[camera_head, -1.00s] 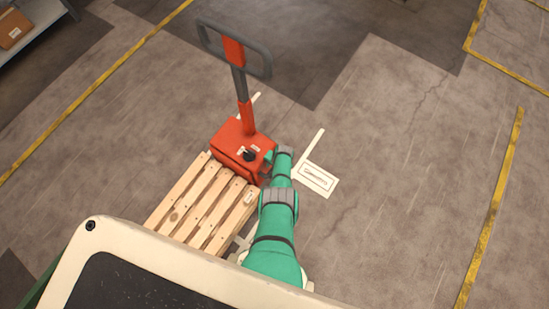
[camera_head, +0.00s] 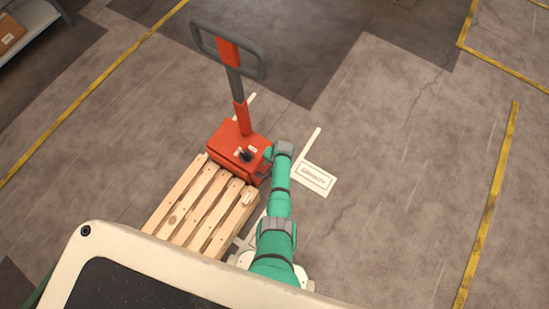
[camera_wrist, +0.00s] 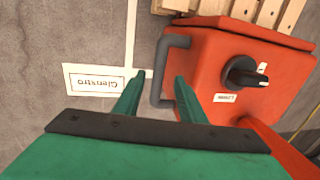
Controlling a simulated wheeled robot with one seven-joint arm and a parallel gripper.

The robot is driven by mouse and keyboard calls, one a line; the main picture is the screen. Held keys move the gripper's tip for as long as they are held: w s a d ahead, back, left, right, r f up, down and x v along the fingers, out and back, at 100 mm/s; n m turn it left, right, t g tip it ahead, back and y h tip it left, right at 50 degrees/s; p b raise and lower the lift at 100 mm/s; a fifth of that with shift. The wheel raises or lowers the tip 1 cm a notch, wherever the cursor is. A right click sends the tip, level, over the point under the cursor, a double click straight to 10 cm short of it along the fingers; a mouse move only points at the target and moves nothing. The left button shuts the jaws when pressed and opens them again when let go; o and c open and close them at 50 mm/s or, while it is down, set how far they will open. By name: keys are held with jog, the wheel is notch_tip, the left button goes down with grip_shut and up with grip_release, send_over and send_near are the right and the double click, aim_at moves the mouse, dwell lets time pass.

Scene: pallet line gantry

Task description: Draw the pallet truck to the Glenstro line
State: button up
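The red pallet truck (camera_head: 230,142), with its grey loop handle (camera_head: 262,62) upright on a tiller, stands at the end of a wooden pallet (camera_head: 197,207). A white floor line (camera_head: 307,146) with a Glenstro label (camera_head: 314,178) lies to its right; the label also shows in the wrist view (camera_wrist: 94,81). In the wrist view, a grey U-shaped bar (camera_wrist: 156,80) sticks out from the truck's red housing (camera_wrist: 222,70), beside a black knob. My gripper (camera_wrist: 158,78) is open, its fingers on either side of this bar, with gaps visible. In the head view the fingertips are hidden.
Yellow floor lines run at left (camera_head: 88,97) and right (camera_head: 490,210). A shelf with a cardboard box (camera_head: 10,33) stands at the upper left. More white floor marks show behind the truck and near the pallet. The floor right of the label is clear.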

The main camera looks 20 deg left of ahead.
jog(key=shift+s+d+r, duration=0.1)
jog(key=shift+d+r, duration=0.05)
jog(key=shift+r, duration=0.75)
jog(key=shift+s+d+r, duration=0.1)
jog(key=shift+d+r, duration=0.05)
jog(key=shift+r, duration=0.7)
jog(key=shift+d+r, duration=0.15)
jog(key=shift+r, duration=0.75)
